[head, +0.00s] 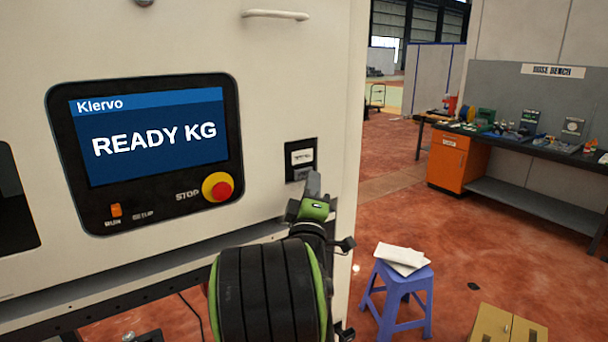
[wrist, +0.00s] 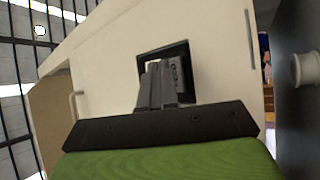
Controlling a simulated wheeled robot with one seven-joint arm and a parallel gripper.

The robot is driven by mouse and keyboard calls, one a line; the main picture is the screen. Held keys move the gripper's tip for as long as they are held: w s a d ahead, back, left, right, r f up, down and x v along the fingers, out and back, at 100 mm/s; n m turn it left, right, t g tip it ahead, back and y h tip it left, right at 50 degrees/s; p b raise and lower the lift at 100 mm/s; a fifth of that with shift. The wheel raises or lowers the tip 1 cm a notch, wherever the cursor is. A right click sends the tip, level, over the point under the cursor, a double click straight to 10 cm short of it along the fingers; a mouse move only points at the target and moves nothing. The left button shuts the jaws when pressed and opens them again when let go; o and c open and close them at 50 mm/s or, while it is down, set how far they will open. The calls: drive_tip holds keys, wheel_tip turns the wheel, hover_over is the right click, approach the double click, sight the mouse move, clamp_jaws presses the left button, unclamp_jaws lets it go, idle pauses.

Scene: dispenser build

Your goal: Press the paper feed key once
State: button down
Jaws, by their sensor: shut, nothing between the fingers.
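A small black-framed unit (head: 301,158) with a white label and a grey lower part is set in the cream machine front, right of the screen. Which part of it is the paper feed key cannot be made out. My gripper (head: 313,184) is shut and empty, its fingertips just in front of the lower part of this unit. In the wrist view my gripper (wrist: 159,72) points at the black-framed unit (wrist: 180,52) and covers part of it. I cannot tell whether the fingertips touch it.
The screen (head: 150,135) reads "READY KG". Below it are a red STOP button (head: 219,188) on a yellow ring and an orange switch (head: 116,210). A blue stool (head: 402,285) with papers stands at the right. A workbench (head: 520,143) is farther back.

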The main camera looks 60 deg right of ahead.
drive_tip(key=s, duration=0.1)
drive_tip(key=s+a, duration=0.1)
drive_tip(key=s, duration=0.1)
drive_tip(key=s+a, duration=0.1)
drive_tip(key=shift+s+a+p, duration=0.15)
drive_tip(key=shift+s+p, duration=0.15)
drive_tip(key=shift+p, duration=0.05)
drive_tip(key=shift+w, duration=0.1)
idle(0.6)
drive_tip(key=w+a+f+m+y, duration=0.25)
drive_tip(key=a+f+y, duration=0.2)
drive_tip(key=a, duration=0.35)
drive_tip(key=w+a+f+m+y, duration=0.1)
drive_tip(key=w+a+f+y, duration=0.2)
drive_tip(key=a+y, duration=0.3)
drive_tip(key=w+a+f+m+y, duration=0.1)
drive_tip(key=w+a+f+y, duration=0.25)
drive_tip(key=a, duration=0.55)
drive_tip(key=s+a+f+n+g+y, duration=0.1)
drive_tip(key=s+a+f+y, duration=0.1)
drive_tip(key=s+a, duration=0.3)
drive_tip(key=s+a+f+n+g+y, duration=0.2)
drive_tip(key=s+a+y, duration=0.3)
drive_tip(key=a, duration=0.6)
drive_tip(key=shift+s+a+f, duration=0.2)
drive_tip(key=shift+a+f, duration=0.2)
drive_tip(key=shift+f, duration=0.45)
